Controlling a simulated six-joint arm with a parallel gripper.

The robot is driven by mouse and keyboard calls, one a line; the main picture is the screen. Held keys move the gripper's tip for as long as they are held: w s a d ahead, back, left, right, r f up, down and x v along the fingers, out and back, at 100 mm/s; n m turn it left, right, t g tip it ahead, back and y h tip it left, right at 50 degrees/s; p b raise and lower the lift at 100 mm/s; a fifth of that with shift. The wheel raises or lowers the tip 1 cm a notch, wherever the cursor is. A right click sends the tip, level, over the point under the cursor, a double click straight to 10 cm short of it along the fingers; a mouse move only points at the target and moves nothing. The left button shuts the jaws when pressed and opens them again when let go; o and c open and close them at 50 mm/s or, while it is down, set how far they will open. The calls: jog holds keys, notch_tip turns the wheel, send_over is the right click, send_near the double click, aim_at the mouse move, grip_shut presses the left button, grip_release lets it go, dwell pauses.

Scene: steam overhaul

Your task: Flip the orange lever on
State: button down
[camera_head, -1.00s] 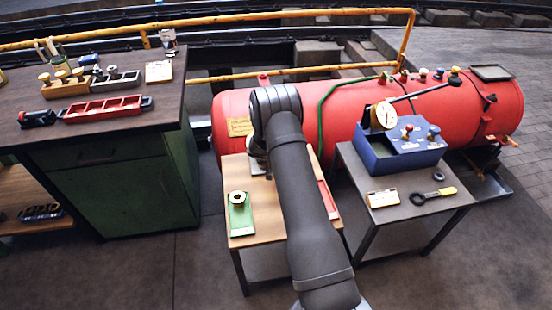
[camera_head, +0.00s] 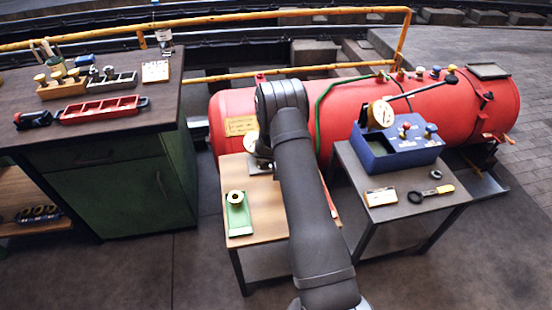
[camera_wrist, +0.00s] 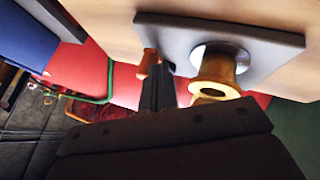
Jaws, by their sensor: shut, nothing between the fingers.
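An orange piece (camera_wrist: 148,62), which looks like the lever's end, shows in the wrist view right beside the tips of my gripper (camera_wrist: 158,78). I cannot tell whether they touch. My gripper is shut and empty. A brass flanged fitting (camera_wrist: 220,72) stands on a grey plate (camera_wrist: 270,37) to the right of the fingers. In the head view my arm hides the gripper and the lever; only part of the grey plate (camera_head: 257,166) shows on the small wooden table (camera_head: 262,215).
A green block with a ring (camera_head: 237,205) lies on the wooden table's left side. A blue box (camera_head: 388,156) with a gauge and knobs stands on the grey table (camera_head: 420,208) at right. The red boiler (camera_head: 345,110) lies behind. A workbench (camera_head: 160,110) is at left.

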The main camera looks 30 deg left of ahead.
jog(key=shift+w+d, duration=0.6)
jog(key=shift+d, duration=0.25)
jog(key=shift+w+d+n+y, duration=0.35)
jog(key=shift+w+n+y, duration=0.15)
jog(key=shift+n, duration=0.3)
jog(key=shift+w+d, duration=0.35)
jog(key=shift+w, duration=0.1)
jog(key=shift+w+d+n+g+y, duration=0.15)
jog(key=shift+w+n+g+y, duration=0.15)
jog(key=shift+n, duration=0.3)
jog(key=shift+w+d+n+g+y, duration=0.1)
jog(key=shift+w+n+y, duration=0.1)
jog(key=shift+n+y, duration=0.3)
jog(key=n, duration=0.1)
jog(key=w+n+g+y, duration=0.1)
jog(key=n, duration=0.1)
jog(key=n+g+y, duration=0.1)
jog(key=n, duration=0.1)
jog(key=shift+w+d, duration=0.1)
jog(key=shift+w, duration=0.15)
jog(key=shift+n, duration=0.3)
jog(key=shift+r, duration=0.1)
jog(key=v, duration=0.9)
jog(key=shift+w+d+r, duration=0.25)
jog(key=shift+d+r, duration=0.05)
jog(key=shift+d, duration=0.2)
